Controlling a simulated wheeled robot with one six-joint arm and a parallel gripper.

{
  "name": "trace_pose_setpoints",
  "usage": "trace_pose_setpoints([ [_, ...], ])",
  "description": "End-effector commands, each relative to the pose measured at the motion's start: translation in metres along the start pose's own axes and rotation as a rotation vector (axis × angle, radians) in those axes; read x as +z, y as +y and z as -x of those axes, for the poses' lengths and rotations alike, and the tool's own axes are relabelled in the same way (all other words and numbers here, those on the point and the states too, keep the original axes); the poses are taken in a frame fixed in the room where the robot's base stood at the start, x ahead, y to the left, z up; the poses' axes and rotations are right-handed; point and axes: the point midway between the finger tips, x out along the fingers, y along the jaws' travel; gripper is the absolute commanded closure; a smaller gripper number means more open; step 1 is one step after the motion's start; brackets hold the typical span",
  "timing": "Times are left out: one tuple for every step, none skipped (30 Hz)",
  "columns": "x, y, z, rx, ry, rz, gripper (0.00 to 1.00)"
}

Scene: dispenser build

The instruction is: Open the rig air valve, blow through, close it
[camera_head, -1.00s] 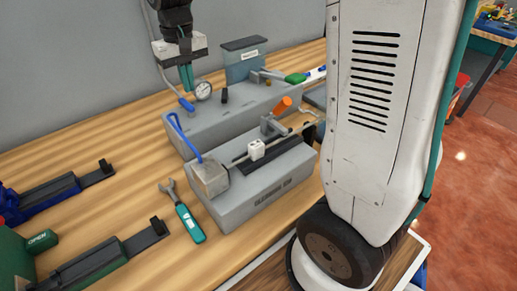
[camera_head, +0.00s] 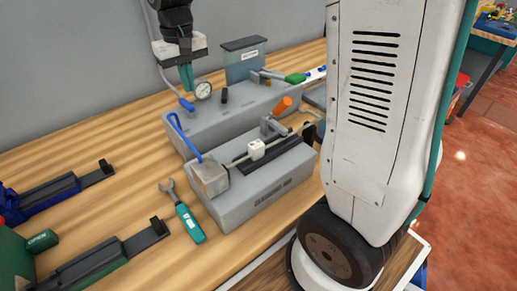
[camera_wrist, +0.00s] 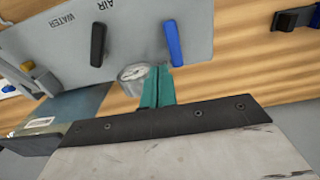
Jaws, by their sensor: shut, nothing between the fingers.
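The rig is a grey block at the back of the bench in the head view, with a blue lever (camera_head: 186,103), a black lever (camera_head: 224,95) and a round gauge (camera_head: 203,91) on it. The wrist view shows the blue lever (camera_wrist: 172,43) and black lever (camera_wrist: 98,44) on a grey panel (camera_wrist: 130,30) marked AIR and WATER, upside down. Which label belongs to which lever is hard to tell. My gripper (camera_head: 187,82) is shut and empty, its teal fingers close to the gauge and above the blue lever. The fingers (camera_wrist: 163,72) show beside the gauge in the wrist view.
A front grey block (camera_head: 265,195) carries a metal cube, a blue tube and an orange-handled clamp (camera_head: 282,104). A green-handled lever (camera_head: 295,78) lies right of the gauge. A wrench (camera_head: 183,213) and black rails (camera_head: 115,255) lie on the bench. Bare wood shows at left.

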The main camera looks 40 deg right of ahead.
Motion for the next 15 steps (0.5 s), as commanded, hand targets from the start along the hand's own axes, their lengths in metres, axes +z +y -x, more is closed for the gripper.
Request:
trace_pose_setpoints([
  [0.000,0.000,-0.001,0.000,0.000,0.000,1.00],
  [0.000,0.000,-0.001,0.000,0.000,0.000,1.00],
  [0.000,0.000,-0.003,0.000,-0.001,0.000,1.00],
  [0.000,0.000,-0.004,0.000,-0.001,0.000,1.00],
  [0.000,0.000,-0.006,0.000,-0.001,0.000,1.00],
  [0.000,0.000,-0.008,0.000,-0.001,0.000,1.00],
  [0.000,0.000,-0.009,0.000,-0.002,0.000,1.00],
  [0.000,0.000,-0.011,0.000,-0.002,0.000,1.00],
  [0.000,0.000,-0.013,0.000,-0.002,0.000,1.00],
  [0.000,0.000,-0.014,0.000,-0.002,0.000,1.00],
  [0.000,0.000,-0.016,0.000,-0.002,0.000,1.00],
  [0.000,0.000,-0.018,0.000,-0.001,0.000,1.00],
  [0.000,0.000,-0.019,0.000,-0.001,0.000,1.00],
  [0.000,0.000,-0.021,0.000,-0.001,0.000,1.00],
  [0.000,0.000,-0.022,0.000,-0.001,0.000,1.00],
])
